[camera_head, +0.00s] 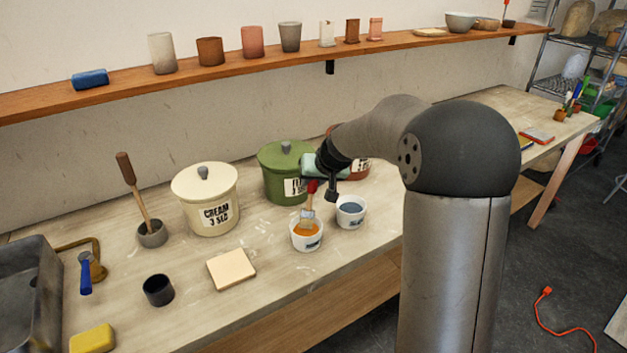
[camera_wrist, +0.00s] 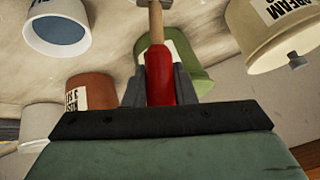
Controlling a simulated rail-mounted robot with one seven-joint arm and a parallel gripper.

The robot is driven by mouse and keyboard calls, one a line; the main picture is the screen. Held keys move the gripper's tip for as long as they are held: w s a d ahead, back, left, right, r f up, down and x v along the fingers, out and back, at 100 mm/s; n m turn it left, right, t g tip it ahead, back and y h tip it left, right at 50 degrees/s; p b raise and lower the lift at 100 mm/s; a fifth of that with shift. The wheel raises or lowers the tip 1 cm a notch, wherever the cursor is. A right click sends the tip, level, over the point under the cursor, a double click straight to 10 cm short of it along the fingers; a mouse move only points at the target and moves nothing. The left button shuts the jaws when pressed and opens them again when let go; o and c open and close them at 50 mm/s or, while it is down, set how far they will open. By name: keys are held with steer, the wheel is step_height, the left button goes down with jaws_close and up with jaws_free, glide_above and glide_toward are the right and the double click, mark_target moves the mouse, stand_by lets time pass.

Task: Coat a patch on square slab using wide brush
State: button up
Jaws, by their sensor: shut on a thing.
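The square slab (camera_head: 231,269) is a pale, flat block lying on the bench near its front edge, with a plain top. My gripper (camera_head: 317,185) is shut on the red handle of the wide brush (camera_head: 307,217). The brush points down at the white bowl (camera_head: 306,243) with orange contents, right of the slab. I cannot tell whether its bristles touch the orange. In the wrist view, my gripper's fingers (camera_wrist: 160,85) flank the red and wooden handle (camera_wrist: 157,30). The bristles are out of that view.
A second white bowl (camera_head: 350,212) with grey-blue contents stands close to the right. Behind are a cream lidded pot (camera_head: 207,190) and a green one (camera_head: 275,180). A dark cup (camera_head: 158,290) and yellow sponge (camera_head: 92,339) stand left. Bench around the slab is clear.

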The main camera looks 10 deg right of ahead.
steer(key=shift+f+b, duration=0.65)
steer(key=shift+b, duration=0.2)
stand_by(2.1)
steer(key=shift+r+p, duration=1.9)
steer(key=shift+r, duration=1.7)
